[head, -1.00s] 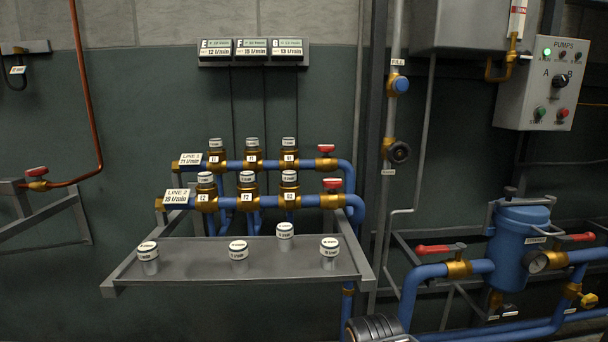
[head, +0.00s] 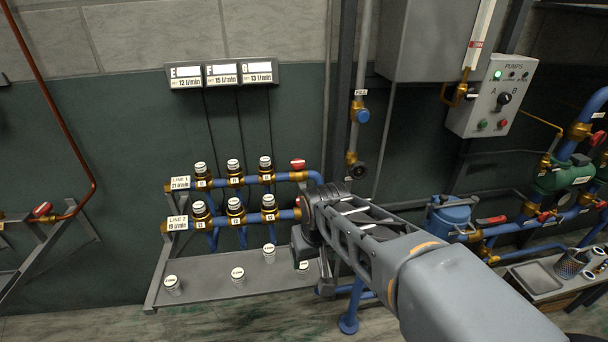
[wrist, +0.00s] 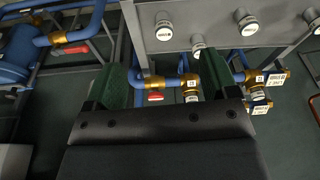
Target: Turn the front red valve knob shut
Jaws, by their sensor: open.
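In the wrist view, a red valve knob (wrist: 155,97) shows between my gripper's fingers, beside a brass valve body (wrist: 154,83) on the blue pipe. I take it for the front knob. My gripper (wrist: 160,70) is open, with one green finger on each side of the view and nothing held; the knob appears beyond them, apart. In the head view my gripper (head: 308,262) is over the right end of the shelf, and my arm and gripper cover most of the front valve. The rear red knob (head: 297,164) is clear, at the right end of the LINE 1 pipe.
The grey shelf (head: 215,286) carries several white-capped cylinders, some close to my gripper. Several brass-based meters stand on the two blue lines. A vertical pipe with a blue knob (head: 362,116) rises behind my arm. The blue tank (head: 450,215) stands to the right.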

